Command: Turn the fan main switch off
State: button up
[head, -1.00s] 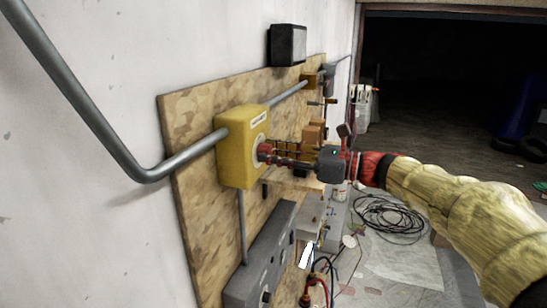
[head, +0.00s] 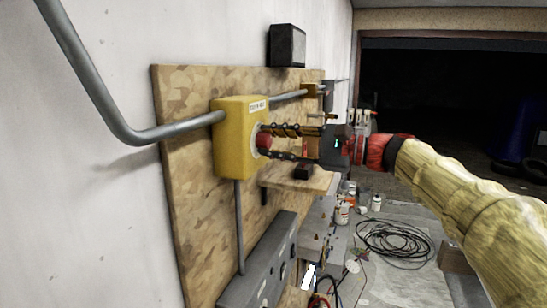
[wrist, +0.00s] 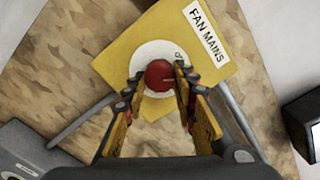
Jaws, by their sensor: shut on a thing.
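The fan main switch is a yellow box (head: 238,150) on a wooden board, with a white label that reads "FAN MAINS" in the wrist view (wrist: 205,32). A red round knob (wrist: 159,75) sits on a pale disc on its front; it also shows in the head view (head: 263,140). My gripper (wrist: 157,84) points straight at the box, one finger on each side of the knob, and is shut on it. The fingers hide the knob's sides, and its turn position is hard to read.
The wooden board (head: 185,200) carries grey conduit (head: 240,215) and a small shelf (head: 300,182) below my gripper. A black box (head: 287,46) is on the wall above. A grey box (head: 262,265) is lower down.

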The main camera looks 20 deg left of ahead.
jog(key=n+b, duration=0.4)
jog(key=n, duration=0.1)
jog(key=shift+f, duration=0.15)
jog(key=shift+n+b, duration=0.9)
jog(key=shift+n, duration=0.1)
jog(key=shift+r, duration=0.2)
jog(key=o, duration=1.2)
jog(key=shift+c, duration=0.2)
jog(key=d, duration=1.2)
jog(key=shift+s, duration=0.4)
